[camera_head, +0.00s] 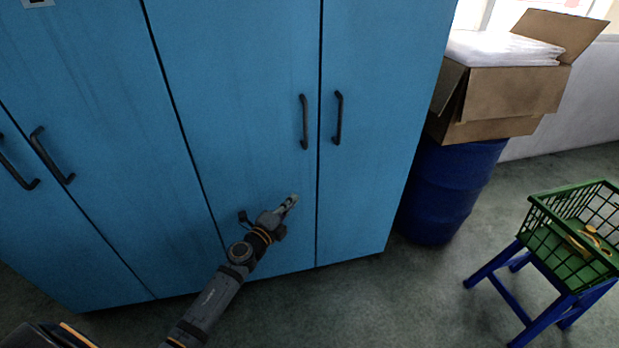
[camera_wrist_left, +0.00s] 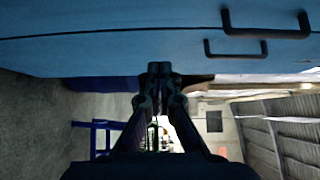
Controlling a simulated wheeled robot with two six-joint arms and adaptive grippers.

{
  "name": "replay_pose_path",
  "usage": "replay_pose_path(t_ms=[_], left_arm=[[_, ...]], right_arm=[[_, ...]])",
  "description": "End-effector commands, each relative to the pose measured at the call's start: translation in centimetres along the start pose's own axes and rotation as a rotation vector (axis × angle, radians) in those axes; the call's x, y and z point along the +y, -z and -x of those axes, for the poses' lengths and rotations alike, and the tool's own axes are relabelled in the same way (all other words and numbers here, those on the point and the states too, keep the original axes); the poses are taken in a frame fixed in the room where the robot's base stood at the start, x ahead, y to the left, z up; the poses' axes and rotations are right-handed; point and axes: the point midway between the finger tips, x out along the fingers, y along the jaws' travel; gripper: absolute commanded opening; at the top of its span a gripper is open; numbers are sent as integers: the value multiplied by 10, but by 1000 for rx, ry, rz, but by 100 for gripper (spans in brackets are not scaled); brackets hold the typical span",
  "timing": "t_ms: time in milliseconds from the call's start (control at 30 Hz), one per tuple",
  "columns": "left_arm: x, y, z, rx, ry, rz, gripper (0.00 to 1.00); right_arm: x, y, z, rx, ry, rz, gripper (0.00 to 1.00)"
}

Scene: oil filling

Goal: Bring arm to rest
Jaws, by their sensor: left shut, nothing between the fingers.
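My left arm reaches in from the lower left of the head view. Its left gripper (camera_head: 291,201) is in front of the blue cabinet (camera_head: 240,60), below the dark door handles. The left gripper (camera_wrist_left: 160,70) also shows in the left wrist view, with its fingertips together and nothing between them. The cabinet (camera_wrist_left: 100,50) runs across the top of the wrist view, close to the fingertips. I cannot tell whether they touch it. My right gripper is not in view.
A blue barrel (camera_head: 448,190) stands right of the cabinet with an open cardboard box (camera_head: 505,95) on it. A green wire basket (camera_head: 545,235) sits on a blue stool (camera_head: 505,298) at the right. Grey floor (camera_head: 420,300) lies clear between cabinet and stool.

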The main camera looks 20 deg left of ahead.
Motion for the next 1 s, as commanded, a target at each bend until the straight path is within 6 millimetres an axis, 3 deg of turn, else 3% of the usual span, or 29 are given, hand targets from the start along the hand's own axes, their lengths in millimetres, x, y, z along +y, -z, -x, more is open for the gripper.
replay_pose_path(t_ms=[133,233,367,500,600,700,800,1000], left_arm=[[5,-2,2,-14,-7,22,0],[38,-17,14,-106,-52,157,0],[125,-45,57,-346,-192,461,0],[229,-51,129,-624,-389,756,0],[289,-38,184,-795,-530,920,0],[332,-19,234,-934,-656,1046,0],[363,3,277,-1045,-766,1143,0],[402,53,355,-1235,-973,1305,0]], right_arm=[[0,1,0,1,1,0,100],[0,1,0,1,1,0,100],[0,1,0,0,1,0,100],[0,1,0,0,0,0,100],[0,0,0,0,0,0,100],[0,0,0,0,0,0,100],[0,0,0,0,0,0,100],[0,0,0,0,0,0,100]])
